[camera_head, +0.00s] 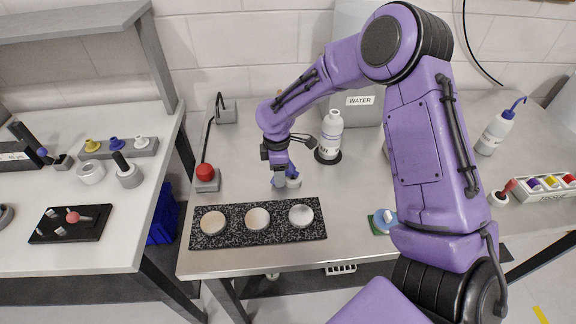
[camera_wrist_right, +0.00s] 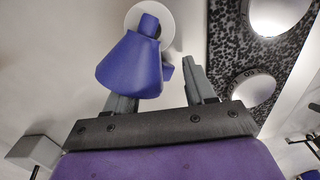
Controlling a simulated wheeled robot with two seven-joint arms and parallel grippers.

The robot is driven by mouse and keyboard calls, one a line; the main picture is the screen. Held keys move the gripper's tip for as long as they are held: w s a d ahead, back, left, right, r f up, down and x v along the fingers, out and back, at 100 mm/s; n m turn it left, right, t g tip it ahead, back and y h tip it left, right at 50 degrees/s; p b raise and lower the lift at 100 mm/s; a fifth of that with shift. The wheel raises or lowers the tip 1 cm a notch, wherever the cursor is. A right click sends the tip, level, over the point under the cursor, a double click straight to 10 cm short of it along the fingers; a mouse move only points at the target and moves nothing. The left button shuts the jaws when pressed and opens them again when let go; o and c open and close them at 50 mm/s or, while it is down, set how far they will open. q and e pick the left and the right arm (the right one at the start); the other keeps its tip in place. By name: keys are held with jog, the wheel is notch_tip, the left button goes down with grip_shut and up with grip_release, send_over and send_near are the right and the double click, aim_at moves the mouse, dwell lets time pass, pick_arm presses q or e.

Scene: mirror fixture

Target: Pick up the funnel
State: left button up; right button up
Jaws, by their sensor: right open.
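A blue-violet funnel (camera_wrist_right: 130,66) shows in the right wrist view with a pale round piece (camera_wrist_right: 163,22) just past it. Its wide cone faces the camera, and it overlaps the left-hand finger. My right gripper (camera_wrist_right: 160,88) is open, with one finger on each side of the picture's middle. I cannot tell whether a finger touches the funnel. In the head view, my right gripper (camera_head: 280,171) points down over the table, and a small blue part of the funnel (camera_head: 292,172) shows beside it above a pale grey holder. My left gripper is not in view.
A black speckled slab (camera_head: 258,235) with three round pale discs lies in front. A white bottle (camera_head: 330,135) stands behind to the right, close to my arm. A red button box (camera_head: 206,180) is at the left table edge.

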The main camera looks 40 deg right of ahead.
jog(key=shift+w+d+f, duration=0.15)
jog(key=shift+f, duration=0.15)
jog(key=shift+s+d+r, duration=0.15)
jog(key=shift+s+d, duration=0.05)
jog(key=shift+s, duration=0.15)
jog(key=shift+a, duration=0.2)
jog(key=c, duration=0.9)
jog(key=shift+c, duration=0.2)
